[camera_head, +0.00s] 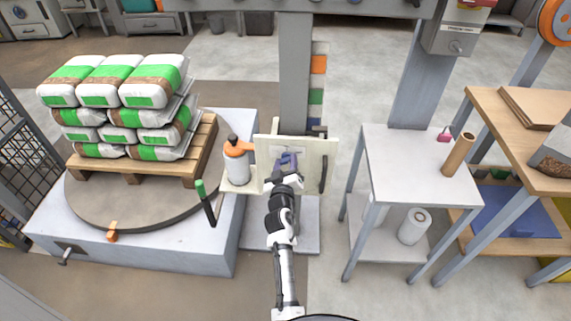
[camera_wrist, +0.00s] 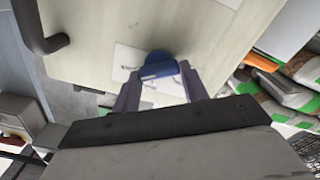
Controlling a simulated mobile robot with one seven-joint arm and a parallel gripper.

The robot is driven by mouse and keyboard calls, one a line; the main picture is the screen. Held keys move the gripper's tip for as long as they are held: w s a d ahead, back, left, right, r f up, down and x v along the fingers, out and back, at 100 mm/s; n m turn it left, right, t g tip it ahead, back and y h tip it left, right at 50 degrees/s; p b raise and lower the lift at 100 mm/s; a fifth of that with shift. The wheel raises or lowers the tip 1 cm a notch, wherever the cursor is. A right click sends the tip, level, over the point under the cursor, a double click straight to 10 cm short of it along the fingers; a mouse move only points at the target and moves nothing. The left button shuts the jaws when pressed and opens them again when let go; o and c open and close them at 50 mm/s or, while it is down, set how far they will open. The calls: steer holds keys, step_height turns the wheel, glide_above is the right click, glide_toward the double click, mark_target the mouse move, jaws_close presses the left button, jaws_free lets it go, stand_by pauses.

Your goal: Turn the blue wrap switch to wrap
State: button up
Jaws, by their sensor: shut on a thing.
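The blue wrap switch (camera_wrist: 158,66) is a knob on a pale panel (camera_wrist: 95,55), with a small white label (camera_wrist: 130,57) partly hidden behind it. My gripper (camera_wrist: 158,76) is at the knob, with its two fingers shut on it from either side. In the head view, my arm reaches up to the panel (camera_head: 322,150), and my gripper (camera_head: 286,162) is at the panel's front. The knob is mostly hidden there by the gripper. The lettering on the label is too small to read.
An orange-topped bottle (camera_head: 236,165) stands left of the panel. A turntable (camera_head: 90,205) holds a pallet of stacked green-and-white bags (camera_head: 100,90). A green-tipped lever (camera_head: 204,200) rises near the turntable. A grey side table (camera_head: 400,165) stands to the right. A dark handle (camera_head: 323,174) projects from the panel's right side.

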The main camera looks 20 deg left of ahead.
steer(key=n+p, duration=0.1)
steer(key=n, duration=0.5)
steer(key=shift+a, duration=0.1)
steer(key=n+p, duration=0.1)
steer(key=n, duration=0.4)
steer(key=shift+f, duration=0.1)
steer(key=shift+n, duration=0.3)
stand_by(0.3)
steer(key=o, duration=1)
steer(key=shift+a, duration=0.1)
steer(key=shift+s+f, duration=0.1)
